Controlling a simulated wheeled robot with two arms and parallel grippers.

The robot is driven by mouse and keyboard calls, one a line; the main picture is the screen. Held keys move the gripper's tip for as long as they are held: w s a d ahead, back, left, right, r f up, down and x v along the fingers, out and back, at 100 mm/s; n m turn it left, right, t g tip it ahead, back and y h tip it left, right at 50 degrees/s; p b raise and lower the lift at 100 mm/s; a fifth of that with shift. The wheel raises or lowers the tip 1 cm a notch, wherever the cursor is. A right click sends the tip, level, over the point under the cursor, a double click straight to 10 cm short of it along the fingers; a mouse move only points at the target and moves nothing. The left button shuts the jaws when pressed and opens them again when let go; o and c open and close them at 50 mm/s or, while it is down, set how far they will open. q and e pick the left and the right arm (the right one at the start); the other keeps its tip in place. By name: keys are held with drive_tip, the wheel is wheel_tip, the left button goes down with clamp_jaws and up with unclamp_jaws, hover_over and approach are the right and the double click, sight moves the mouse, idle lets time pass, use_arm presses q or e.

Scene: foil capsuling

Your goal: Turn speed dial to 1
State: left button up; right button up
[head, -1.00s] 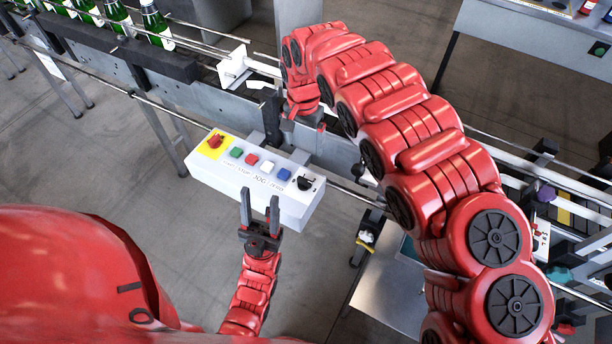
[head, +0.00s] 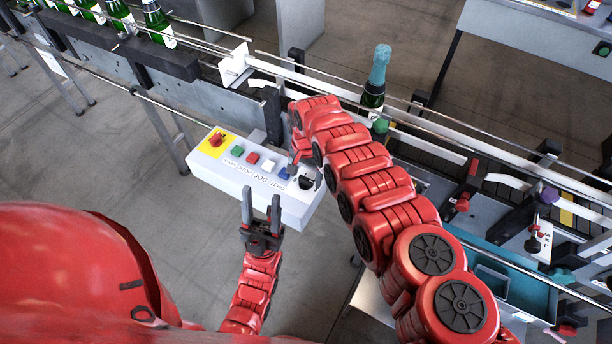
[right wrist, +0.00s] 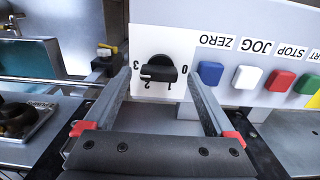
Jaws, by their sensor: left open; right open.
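The black speed dial (head: 306,183) is at the right end of the white control box (head: 290,211). In the right wrist view the dial (right wrist: 158,70) sits on a white plate with upside-down marks 0, 1, 2 and 3. Which mark it points to is hard to tell. My right gripper (right wrist: 158,80) is open, with one finger on each side of the dial and visible gaps to the knob. In the head view my right gripper (head: 301,166) is at the dial, partly hidden by its arm. My left gripper (head: 261,208) is open and empty in front of the box.
Blue (right wrist: 210,73), white (right wrist: 246,77), red (right wrist: 280,80) and green (right wrist: 307,84) buttons sit beside the dial. A red knob on yellow (head: 217,139) is at the box's left end. Behind runs a conveyor with a blue-capped bottle (head: 376,82) and several green bottles.

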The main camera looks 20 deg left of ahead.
drive_tip(key=shift+d+f, duration=0.1)
drive_tip(key=shift+f, duration=0.3)
drive_tip(key=shift+c, duration=0.3)
drive_tip(key=c, duration=1.3)
